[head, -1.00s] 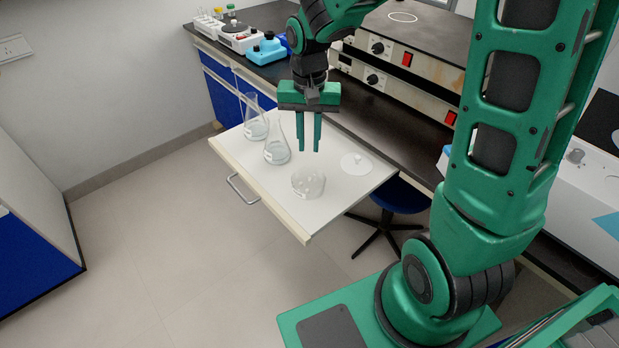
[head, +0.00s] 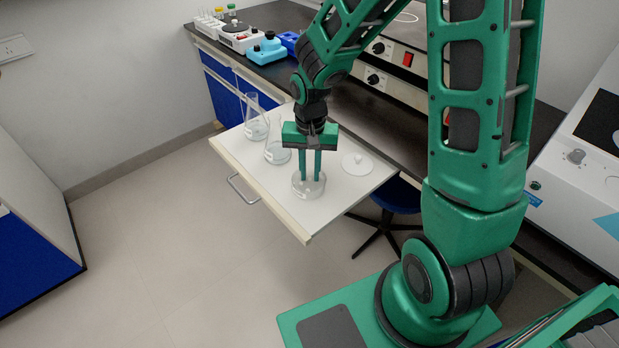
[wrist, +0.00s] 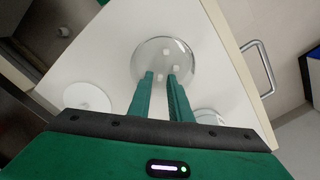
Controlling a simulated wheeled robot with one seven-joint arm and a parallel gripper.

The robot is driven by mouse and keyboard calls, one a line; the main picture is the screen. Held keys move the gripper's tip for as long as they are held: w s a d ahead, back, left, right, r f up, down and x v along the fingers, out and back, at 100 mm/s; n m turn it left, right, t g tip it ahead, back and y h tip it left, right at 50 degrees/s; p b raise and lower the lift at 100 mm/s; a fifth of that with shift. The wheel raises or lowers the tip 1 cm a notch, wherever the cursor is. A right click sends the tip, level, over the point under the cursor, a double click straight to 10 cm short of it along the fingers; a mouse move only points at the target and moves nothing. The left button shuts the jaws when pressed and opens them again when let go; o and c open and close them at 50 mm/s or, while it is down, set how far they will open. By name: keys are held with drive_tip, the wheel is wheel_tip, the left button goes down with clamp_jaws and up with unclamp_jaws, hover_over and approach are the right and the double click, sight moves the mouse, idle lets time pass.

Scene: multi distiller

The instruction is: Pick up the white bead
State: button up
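Small white beads (wrist: 166,55) show inside a round clear glass dish (wrist: 164,46) in the wrist view. One lies near the far side, one by the right fingertip and one between the fingers; I cannot tell which is the task's bead. The dish (head: 298,190) stands on the white pull-out board in the head view, where the beads are too small to make out. My gripper (head: 311,180) points down with its fingertips at or inside the dish. In the wrist view my gripper (wrist: 161,75) is open, with a clear gap between the fingers. It does not visibly hold a bead.
The white board (head: 325,208) also carries two conical glass flasks (head: 256,125) (head: 277,152) to the left and a white round lid (head: 357,164) to the right. Dark counter with instruments (head: 268,50) runs behind. Open floor lies in front of the board.

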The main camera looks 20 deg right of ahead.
clamp_jaws()
drive_tip(key=shift+r, duration=0.1)
